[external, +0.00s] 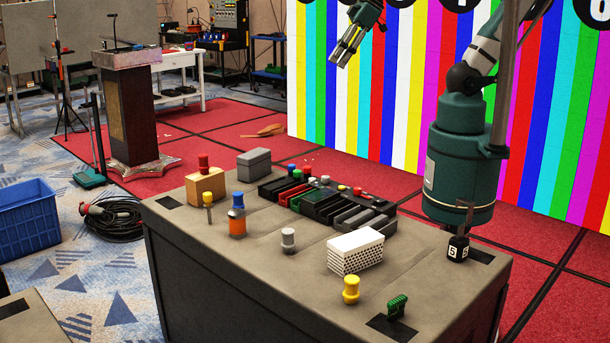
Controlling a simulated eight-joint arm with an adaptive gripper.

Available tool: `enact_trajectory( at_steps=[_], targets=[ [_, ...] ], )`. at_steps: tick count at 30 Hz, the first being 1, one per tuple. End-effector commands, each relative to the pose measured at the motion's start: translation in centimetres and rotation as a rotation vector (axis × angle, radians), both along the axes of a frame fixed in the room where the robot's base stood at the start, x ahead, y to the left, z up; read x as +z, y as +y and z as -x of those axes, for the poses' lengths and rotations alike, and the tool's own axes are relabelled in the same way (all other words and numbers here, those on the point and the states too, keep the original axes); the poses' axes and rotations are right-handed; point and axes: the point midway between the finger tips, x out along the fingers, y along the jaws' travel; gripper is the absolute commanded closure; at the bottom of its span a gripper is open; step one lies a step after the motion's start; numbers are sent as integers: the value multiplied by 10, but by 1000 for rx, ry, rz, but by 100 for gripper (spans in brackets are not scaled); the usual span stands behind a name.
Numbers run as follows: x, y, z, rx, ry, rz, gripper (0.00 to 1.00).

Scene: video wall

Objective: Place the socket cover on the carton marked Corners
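My gripper (343,56) is high above the back of the table, empty as far as I can see, its fingers pointing down and left. Whether they are open or shut is unclear. No label reading Corners is legible. Box-like things on the table are a tan box (205,191) with a red-capped piece (203,163) on or behind it, a grey box (255,165), and a white box (356,250) with a dark pattern on its sides. I cannot tell which thing is the socket cover; a small green ridged piece (397,306) stands at the front right.
A dark rack (330,205) of modules fills the table's middle. A black numbered block (458,248) is near my base. The front-left tabletop is clear.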

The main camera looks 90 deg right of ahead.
Motion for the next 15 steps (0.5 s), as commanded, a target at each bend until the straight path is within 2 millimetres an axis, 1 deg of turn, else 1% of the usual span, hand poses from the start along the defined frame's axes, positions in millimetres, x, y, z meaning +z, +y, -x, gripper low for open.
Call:
enact_trajectory(
  at_steps=[1,6,12,15],
  targets=[
    [-4,-1,10,-16,-9,-8,64],
    [-15,-4,33,-72,-37,-35,64],
    [-24,-6,49,-114,-59,-58,64],
    [-26,-7,52,-122,-64,-63,64]
  ],
)
